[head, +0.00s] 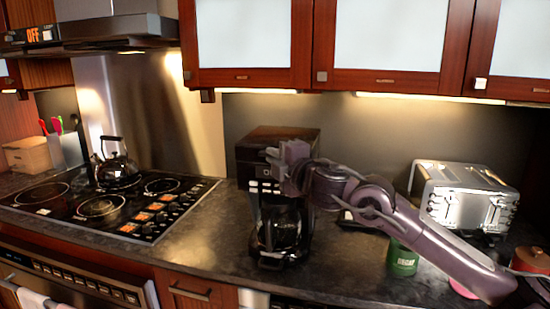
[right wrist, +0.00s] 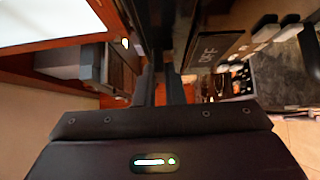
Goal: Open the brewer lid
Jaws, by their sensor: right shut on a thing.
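The black coffee brewer (head: 262,160) stands on the counter against the back wall, with its glass carafe (head: 280,228) in its base. Its lid (head: 285,135) is the dark top part and looks down, level on the body. My right gripper (head: 287,168) is at the upper front right of the brewer, covering part of its front. In the right wrist view, the fingers (right wrist: 168,85) are close together against the dark brewer edge, and the brewer's face with its display (right wrist: 215,52) is beside them. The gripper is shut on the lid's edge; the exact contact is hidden. My left gripper is out of view.
A silver toaster (head: 465,195) and a green can (head: 402,258) stand right of the brewer, near my right arm. A stovetop (head: 105,208) with a black kettle (head: 115,165) is at left. Wall cabinets (head: 385,45) hang above the brewer.

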